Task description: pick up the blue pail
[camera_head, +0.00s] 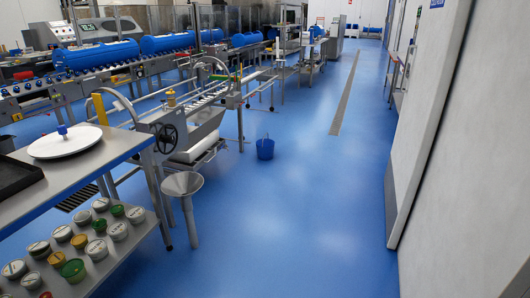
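The blue pail (265,149) stands upright on the blue floor near the middle of the camera_head view. It is to the right of the metal machine's end and apart from it. A thin handle seems to rise above its rim. Its inside is too small to make out. Neither of my grippers shows in this view.
A metal funnel on a stand (184,194) is nearer, at the left. A steel table (115,143) with a white round lid (64,142) fills the near left. A machine with a handwheel (166,138) stands behind. The floor (300,220) is clear up to the right wall (470,180).

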